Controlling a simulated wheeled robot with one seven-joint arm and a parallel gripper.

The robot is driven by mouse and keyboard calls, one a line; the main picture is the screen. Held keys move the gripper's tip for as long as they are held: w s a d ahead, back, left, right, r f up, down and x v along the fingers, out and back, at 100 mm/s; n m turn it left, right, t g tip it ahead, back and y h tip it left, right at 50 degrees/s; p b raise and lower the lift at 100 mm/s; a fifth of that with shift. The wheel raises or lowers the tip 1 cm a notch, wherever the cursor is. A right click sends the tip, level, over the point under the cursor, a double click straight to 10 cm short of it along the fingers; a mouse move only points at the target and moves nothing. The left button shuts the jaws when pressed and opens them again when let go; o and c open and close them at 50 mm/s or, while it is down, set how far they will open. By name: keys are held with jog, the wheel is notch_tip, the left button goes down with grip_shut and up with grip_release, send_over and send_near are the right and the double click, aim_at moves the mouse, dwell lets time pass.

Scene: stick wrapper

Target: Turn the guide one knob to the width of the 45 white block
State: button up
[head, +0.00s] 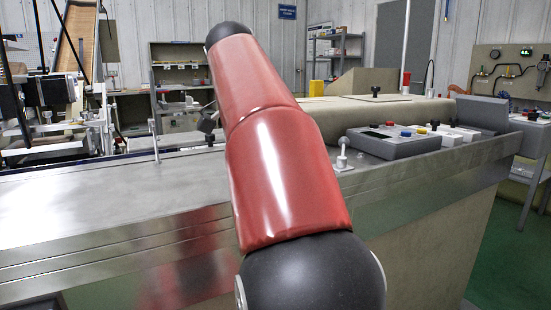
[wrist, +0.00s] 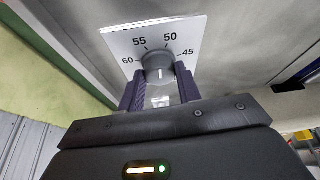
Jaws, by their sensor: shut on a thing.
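In the wrist view, a round grey knob (wrist: 157,62) stands on a white dial plate (wrist: 188,28). The plate is marked 60, 55, 50 and 45 from left to right around the knob. A short white line on the knob face points down in the picture, toward my gripper. My gripper (wrist: 160,79) has its two dark fingers on the left and right sides of the knob and is shut on it. In the head view my red arm covers the place where the gripper and knob are. I cannot make out a 45 white block in either view.
In the head view, a long metal bench (head: 100,195) crosses the picture. A grey control box (head: 395,142) with coloured buttons stands on it to the right of my arm. A small upright post (head: 341,155) is close beside my arm. Shelves (head: 180,80) stand behind.

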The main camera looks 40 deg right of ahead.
jog(key=shift+w+m+g+y, duration=0.15)
jog(key=shift+m+g, duration=0.25)
jog(key=shift+m, duration=0.7)
jog(key=shift+w+m+g+y, duration=0.15)
jog(key=shift+m+g, duration=0.25)
jog(key=shift+m, duration=0.7)
jog(key=shift+s, duration=0.1)
jog(key=o, duration=1)
jog(key=shift+d, duration=0.1)
jog(key=shift+c, duration=0.2)
